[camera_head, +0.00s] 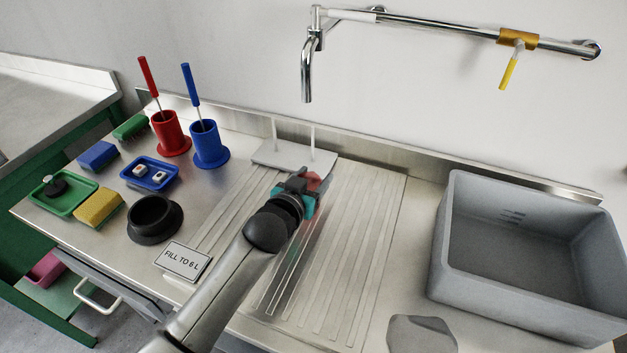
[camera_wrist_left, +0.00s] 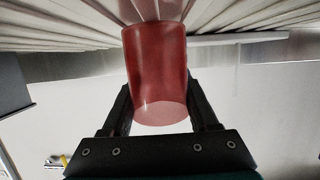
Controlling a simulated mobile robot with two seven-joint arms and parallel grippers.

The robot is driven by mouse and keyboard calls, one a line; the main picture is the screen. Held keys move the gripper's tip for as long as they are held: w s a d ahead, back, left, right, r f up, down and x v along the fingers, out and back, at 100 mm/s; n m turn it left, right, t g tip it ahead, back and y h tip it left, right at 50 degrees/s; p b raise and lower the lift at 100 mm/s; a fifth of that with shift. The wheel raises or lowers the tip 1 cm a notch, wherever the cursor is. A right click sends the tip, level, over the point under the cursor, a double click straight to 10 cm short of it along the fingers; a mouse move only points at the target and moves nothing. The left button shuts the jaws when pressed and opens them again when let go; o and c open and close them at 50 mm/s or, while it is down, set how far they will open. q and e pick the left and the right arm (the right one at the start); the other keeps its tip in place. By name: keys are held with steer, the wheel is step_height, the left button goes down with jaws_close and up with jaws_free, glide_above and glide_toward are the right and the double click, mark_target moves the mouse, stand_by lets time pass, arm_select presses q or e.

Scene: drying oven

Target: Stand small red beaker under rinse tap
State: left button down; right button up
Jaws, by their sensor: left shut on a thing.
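The small red beaker (camera_head: 314,181) shows in the head view just past my left gripper (camera_head: 303,183), above the ribbed drainboard and partly hidden by the gripper. In the left wrist view the red beaker (camera_wrist_left: 157,75) sits between the two black fingers of my left gripper (camera_wrist_left: 160,92), which is shut on it. I cannot tell whether the beaker touches the board. The chrome rinse tap (camera_head: 307,82) hangs from the wall pipe, higher in the picture than the beaker. My right gripper is not in view.
A white rack with two pegs (camera_head: 290,156) stands right behind the gripper. A grey basin (camera_head: 450,240) is at the right. Red (camera_head: 170,134) and blue (camera_head: 209,146) brush holders, a black bowl (camera_head: 154,218) and a "FILL TO 6 L" sign (camera_head: 183,262) are at the left.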

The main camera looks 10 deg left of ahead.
arm_select(q)
steer(key=shift+f, duration=0.15)
steer(key=c, duration=0.5)
jaws_free()
steer(key=o, duration=0.3)
steer(key=shift+o, duration=0.2)
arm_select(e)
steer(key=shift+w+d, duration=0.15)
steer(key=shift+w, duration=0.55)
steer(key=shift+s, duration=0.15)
